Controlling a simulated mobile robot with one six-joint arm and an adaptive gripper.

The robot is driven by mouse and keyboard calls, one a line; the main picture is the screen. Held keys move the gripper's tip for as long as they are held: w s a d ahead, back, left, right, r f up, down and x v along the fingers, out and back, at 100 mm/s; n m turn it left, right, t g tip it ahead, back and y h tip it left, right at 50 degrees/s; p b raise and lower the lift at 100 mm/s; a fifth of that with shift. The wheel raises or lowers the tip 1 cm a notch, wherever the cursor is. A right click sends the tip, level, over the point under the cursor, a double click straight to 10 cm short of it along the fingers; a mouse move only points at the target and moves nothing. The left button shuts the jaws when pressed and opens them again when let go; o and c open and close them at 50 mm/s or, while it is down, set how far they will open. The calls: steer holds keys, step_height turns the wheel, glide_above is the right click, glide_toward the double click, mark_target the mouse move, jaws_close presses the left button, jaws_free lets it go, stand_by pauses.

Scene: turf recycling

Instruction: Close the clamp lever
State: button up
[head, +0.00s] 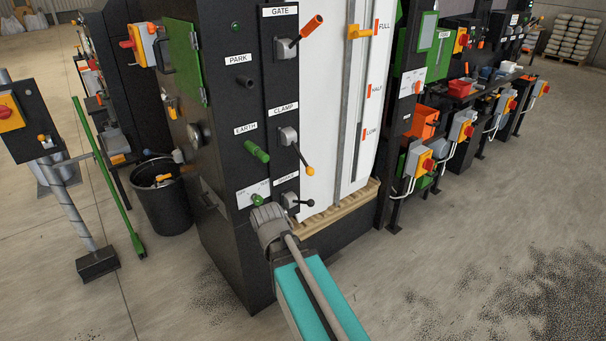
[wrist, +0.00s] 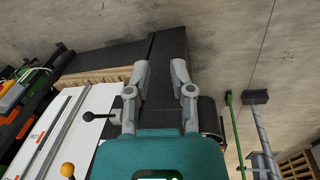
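The clamp lever (head: 301,156) is under the CLAMP label on the dark machine panel in the head view. It has a grey hub and a dark rod that slants down and right to a yellow-orange knob. In the wrist view its yellow knob (wrist: 67,170) shows at the bottom left edge, apart from my gripper. My gripper (wrist: 159,70) is open in the wrist view, with nothing between its two grey fingers. In the head view my arm is in front of the lower panel, below the clamp lever, and the fingers cannot be made out.
The gate lever (head: 305,32) with an orange grip is above. A black-knobbed lever (head: 295,201) is below, close to my arm; it also shows beside the fingers in the wrist view (wrist: 98,117). A green EARTH knob (head: 257,151) is left. A black bucket (head: 163,200) stands on the floor.

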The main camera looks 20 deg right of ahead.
steer(key=w+d+h, duration=0.1)
steer(key=w, duration=0.1)
steer(key=w+d+n+t+h+b, duration=0.1)
steer(key=w+d, duration=0.1)
steer(key=w, duration=0.1)
steer(key=w+d+f+h+b, duration=0.1)
steer(key=w+d, duration=0.1)
steer(key=shift+w+d+n+t, duration=0.1)
steer(key=shift+w+n+t, duration=0.2)
steer(key=shift+t, duration=0.1)
jaws_close()
steer(key=w+d+r+n+t+h+b, duration=0.3)
steer(key=w+n+t, duration=0.1)
steer(key=w, duration=0.5)
steer(key=w+d+r+n+t+h+b, duration=0.3)
steer(key=w+n, duration=0.3)
steer(key=w, duration=0.4)
steer(key=shift+w+d+r+t+h+b, duration=0.2)
steer(key=shift+r+t+h+b, duration=0.15)
steer(key=shift+r+t+h, duration=0.25)
steer(key=shift+f, duration=0.1)
